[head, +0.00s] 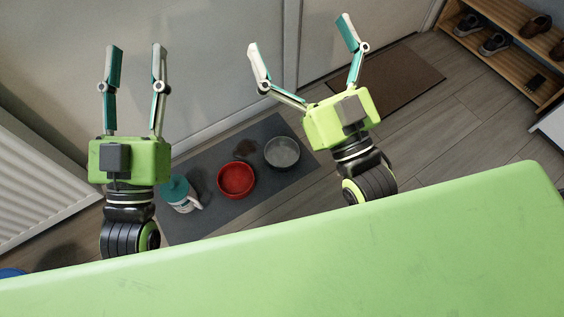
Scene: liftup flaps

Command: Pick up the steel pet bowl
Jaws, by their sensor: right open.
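The steel pet bowl (282,153) sits on a dark grey mat (206,221) on the floor, near the mat's right end. It looks grey inside, and I cannot tell whether it holds anything. My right gripper (299,32) is open and empty, its fingers spread wide. In the picture it appears above the bowl, apart from it. My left gripper (136,47) is open and empty, its fingers roughly parallel, well to the left of the bowl.
A red bowl (236,179) stands left of the steel bowl. A white jug-like container with a teal lid (176,189) stands further left. A radiator (38,180) is at left, a brown doormat (393,80) and shoe rack (502,42) at right. A wall runs behind the mat.

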